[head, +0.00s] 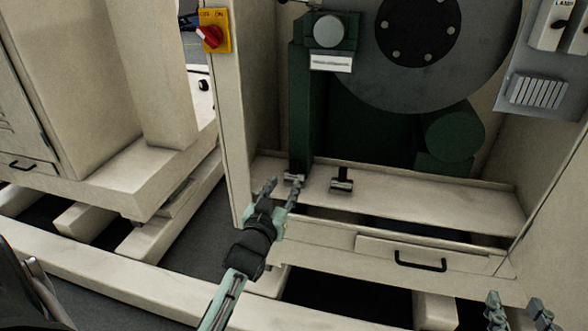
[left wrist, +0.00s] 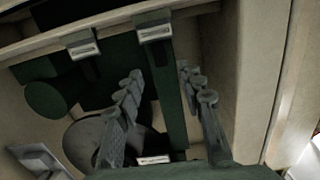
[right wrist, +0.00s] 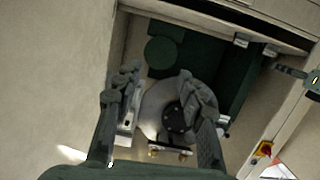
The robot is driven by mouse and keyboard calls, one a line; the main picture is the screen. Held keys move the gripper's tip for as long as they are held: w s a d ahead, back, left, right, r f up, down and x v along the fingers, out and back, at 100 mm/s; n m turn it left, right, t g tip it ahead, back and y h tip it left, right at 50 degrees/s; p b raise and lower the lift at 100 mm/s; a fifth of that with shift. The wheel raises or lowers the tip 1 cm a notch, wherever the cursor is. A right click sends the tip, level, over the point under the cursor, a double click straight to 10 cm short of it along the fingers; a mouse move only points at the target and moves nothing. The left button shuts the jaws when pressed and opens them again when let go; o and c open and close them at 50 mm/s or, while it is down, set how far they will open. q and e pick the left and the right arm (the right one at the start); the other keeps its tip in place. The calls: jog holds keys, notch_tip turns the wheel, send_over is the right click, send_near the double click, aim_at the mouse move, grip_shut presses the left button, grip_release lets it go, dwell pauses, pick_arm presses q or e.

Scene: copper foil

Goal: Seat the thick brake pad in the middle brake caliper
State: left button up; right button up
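Two small dark blocks with pale metallic faces, apparently brake pads, are on the cabinet ledge: a left block (head: 294,178) and a right block (head: 342,184). My left gripper (head: 281,188) is open and empty, close in front of the left block; in the left wrist view that block (left wrist: 155,31) appears just beyond and between the fingertips (left wrist: 158,80). A green caliper-like housing (head: 331,32) with a white label sits at the disc's left edge; I cannot tell whether it is the middle caliper. My right gripper (head: 515,302) is open and empty, low at right.
A large grey disc (head: 430,85) with a dark hub is behind the ledge (head: 430,200). A drawer with a black handle (head: 420,262) lies below. The cabinet's left wall carries a yellow box with a red switch (head: 210,36). The ledge's right part is clear.

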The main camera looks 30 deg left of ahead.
aim_at(293, 167)
pick_arm(q)
jog(key=b+x, duration=0.2)
jog(key=x, duration=0.3)
jog(key=shift+f, duration=0.1)
jog(key=shift+w, duration=0.35)
jog(key=shift+x, duration=1.6)
pick_arm(e)
jog(key=s+a+r+t+y, duration=0.1)
jog(key=a+r+t, duration=0.1)
jog(key=r, duration=0.3)
jog(key=s+a+r+t+y, duration=0.1)
jog(key=a+r+t+y, duration=0.1)
jog(key=r, duration=0.4)
jog(key=shift+r+t+y, duration=0.3)
jog(key=shift+t, duration=0.6)
pick_arm(q)
grip_shut()
jog(key=shift+r, duration=0.2)
jog(key=shift+s+r+p, duration=0.1)
jog(key=shift+r+p, duration=1.35)
jog(key=shift+p, duration=0.2)
pick_arm(e)
jog(key=shift+r, duration=1.85)
